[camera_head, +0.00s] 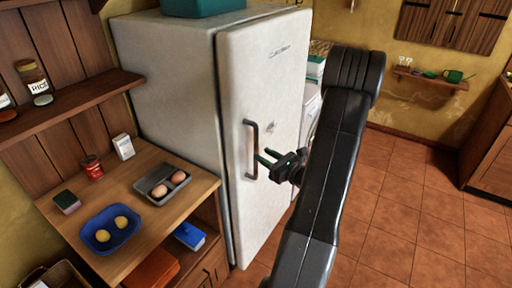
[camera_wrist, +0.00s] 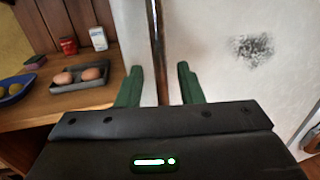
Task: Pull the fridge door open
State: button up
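The white fridge (camera_head: 170,75) stands against the wall with its door (camera_head: 275,85) facing right. A thin dark seam runs along the door's edge, and I cannot tell whether the door stands slightly ajar. The metal bar handle (camera_head: 250,150) is upright on the door's left side. My gripper (camera_head: 264,158) is at the handle's right, at about mid-height. In the wrist view the two green fingers of my gripper (camera_wrist: 160,88) are spread apart, with the handle (camera_wrist: 157,50) running between them; there is space beside the bar.
A wooden counter (camera_head: 150,175) on the left holds a blue bowl (camera_head: 110,229), a grey egg tray (camera_head: 152,185), a red can (camera_head: 92,167) and a white box (camera_head: 124,146). The tiled floor (camera_head: 400,215) at the right is clear.

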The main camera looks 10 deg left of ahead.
jog(key=p+x, duration=0.1)
jog(key=x, duration=0.4)
grip_shut()
